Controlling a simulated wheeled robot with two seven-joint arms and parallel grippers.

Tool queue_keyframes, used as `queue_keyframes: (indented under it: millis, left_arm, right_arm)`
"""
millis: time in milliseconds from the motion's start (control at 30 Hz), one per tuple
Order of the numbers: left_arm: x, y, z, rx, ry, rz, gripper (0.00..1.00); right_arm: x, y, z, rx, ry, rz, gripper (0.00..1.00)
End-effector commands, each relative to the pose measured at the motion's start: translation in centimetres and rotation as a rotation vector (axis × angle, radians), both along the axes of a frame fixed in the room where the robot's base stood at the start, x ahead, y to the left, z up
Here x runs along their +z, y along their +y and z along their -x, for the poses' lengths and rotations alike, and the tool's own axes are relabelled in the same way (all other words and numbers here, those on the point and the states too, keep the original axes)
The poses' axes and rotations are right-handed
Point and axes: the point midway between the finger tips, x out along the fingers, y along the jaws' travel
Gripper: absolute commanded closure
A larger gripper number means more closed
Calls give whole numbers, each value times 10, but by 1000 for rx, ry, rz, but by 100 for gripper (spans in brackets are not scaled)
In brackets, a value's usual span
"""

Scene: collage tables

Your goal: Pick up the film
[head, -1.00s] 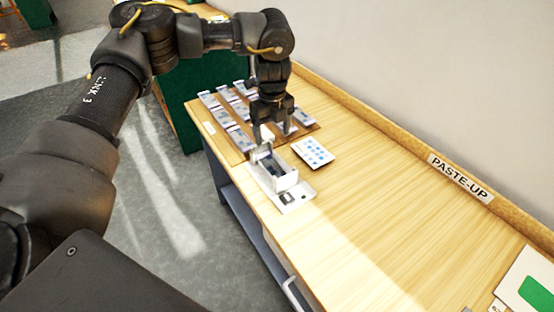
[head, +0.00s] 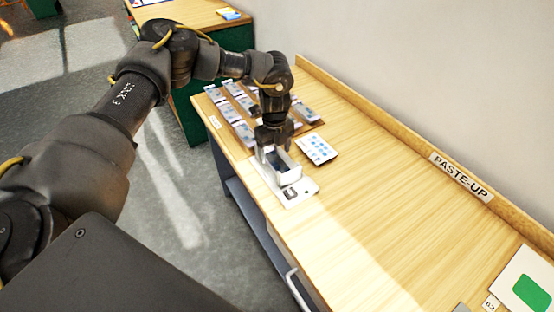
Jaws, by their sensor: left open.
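I cannot tell for sure which thing is the film. A narrow white open-topped holder (head: 291,192) stands near the table's left edge, with something dark inside. My left gripper (head: 274,150) is open, pointing down at the holder's far end. Its fingertips are partly hidden, and I cannot tell whether they touch anything. A white card with blue marks (head: 317,149) lies just right of the holder. Several pale strips with bluish patches (head: 243,134) lie in rows on a brown board behind the gripper. My right gripper is not in view.
A white sheet with a green patch (head: 532,291) lies at lower right. Another table (head: 185,12) stands behind.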

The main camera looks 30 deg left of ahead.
Motion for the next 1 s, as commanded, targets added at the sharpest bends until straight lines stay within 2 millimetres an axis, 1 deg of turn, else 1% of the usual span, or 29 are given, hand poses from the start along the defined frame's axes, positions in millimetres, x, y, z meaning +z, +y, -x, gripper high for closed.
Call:
queue_keyframes:
  millis: [33,133,367,467,733,1000]
  left_arm:
    - [-5,0,1,0,2,-1,27]
    - [-12,0,0,-1,0,0,27]
    - [-14,0,0,-1,-1,1,27]
    - [-14,0,0,-1,-1,1,39]
    - [-14,0,0,-1,1,1,74]
    - [-11,0,0,0,0,1,75]
  right_arm:
    - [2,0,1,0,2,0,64]
    - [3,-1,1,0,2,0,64]
    - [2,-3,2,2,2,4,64]
    - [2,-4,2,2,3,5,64]
    - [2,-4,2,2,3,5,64]
    - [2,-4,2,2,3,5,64]
